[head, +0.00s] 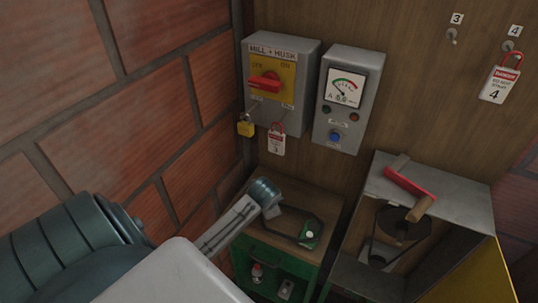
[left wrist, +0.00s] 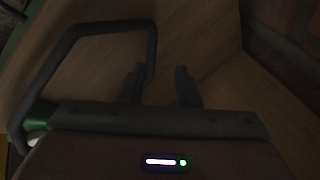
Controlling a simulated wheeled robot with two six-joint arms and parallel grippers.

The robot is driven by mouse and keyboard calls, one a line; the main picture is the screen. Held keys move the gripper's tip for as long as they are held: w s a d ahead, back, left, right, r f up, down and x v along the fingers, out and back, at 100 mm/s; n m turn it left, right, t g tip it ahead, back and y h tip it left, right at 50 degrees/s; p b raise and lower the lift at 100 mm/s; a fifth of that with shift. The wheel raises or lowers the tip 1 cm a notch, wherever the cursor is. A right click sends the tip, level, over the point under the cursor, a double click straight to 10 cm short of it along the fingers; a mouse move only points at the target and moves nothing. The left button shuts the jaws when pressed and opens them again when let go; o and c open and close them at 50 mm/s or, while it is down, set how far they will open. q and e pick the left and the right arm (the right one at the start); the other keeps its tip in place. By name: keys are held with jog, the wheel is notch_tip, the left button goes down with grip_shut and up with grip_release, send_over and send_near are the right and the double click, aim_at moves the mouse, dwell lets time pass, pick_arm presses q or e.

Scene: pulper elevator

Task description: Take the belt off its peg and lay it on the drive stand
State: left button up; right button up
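I cannot tell which part is the belt's peg or the drive stand. My left gripper is over a wood-topped green cabinet (head: 330,205), left of the housing. In the left wrist view its two fingers (left wrist: 160,85) stand apart with nothing between them. My right gripper is out of view.
A switch box (head: 300,53) with a yellow padlock (head: 246,126) and a meter box (head: 346,97) hang above. Brick wall closes the left.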

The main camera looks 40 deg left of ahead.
pick_arm(q)
jog(key=shift+o, duration=0.2)
jog(key=shift+s+d+r, duration=0.1)
jog(key=shift+r, duration=0.15)
jog(key=b+v, duration=0.3)
jog(key=v, duration=0.7)
dwell(0.3)
dwell(0.3)
